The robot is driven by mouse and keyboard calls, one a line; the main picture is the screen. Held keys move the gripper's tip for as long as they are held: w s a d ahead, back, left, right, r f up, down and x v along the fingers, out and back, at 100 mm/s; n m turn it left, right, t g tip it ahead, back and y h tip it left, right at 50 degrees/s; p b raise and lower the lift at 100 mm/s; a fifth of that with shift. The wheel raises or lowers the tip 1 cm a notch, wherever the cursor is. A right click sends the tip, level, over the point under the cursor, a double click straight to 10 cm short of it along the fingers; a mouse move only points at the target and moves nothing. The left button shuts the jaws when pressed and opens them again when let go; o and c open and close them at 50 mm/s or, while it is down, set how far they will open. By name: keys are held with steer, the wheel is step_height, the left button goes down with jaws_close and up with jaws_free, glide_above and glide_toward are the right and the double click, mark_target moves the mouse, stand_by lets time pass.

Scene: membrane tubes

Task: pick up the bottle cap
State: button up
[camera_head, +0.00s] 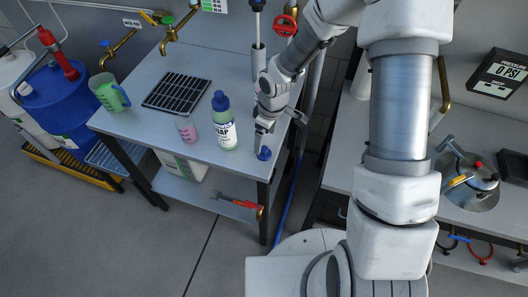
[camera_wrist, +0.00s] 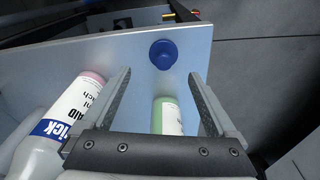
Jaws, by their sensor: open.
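The blue bottle cap (camera_head: 264,153) lies on the tabletop near its front right corner. It also shows in the wrist view (camera_wrist: 163,54), beyond the fingertips and roughly centred between them, close to the table edge. My gripper (camera_head: 260,141) is just above and beside the cap in the head view. In the wrist view my gripper (camera_wrist: 160,75) has its fingers spread, with nothing held between the tips. The exact gap between the fingers and the cap is hard to judge.
In the wrist view, a green-and-white container (camera_wrist: 167,116) shows between the fingers.

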mark_target(264, 148)
steer(key=shift+s+a+f, duration=0.1)
steer(key=shift+f, duration=1.3)
steer(key=shift+s+a+f, duration=0.1)
steer(key=shift+f, duration=1.25)
steer(key=c, duration=1.4)
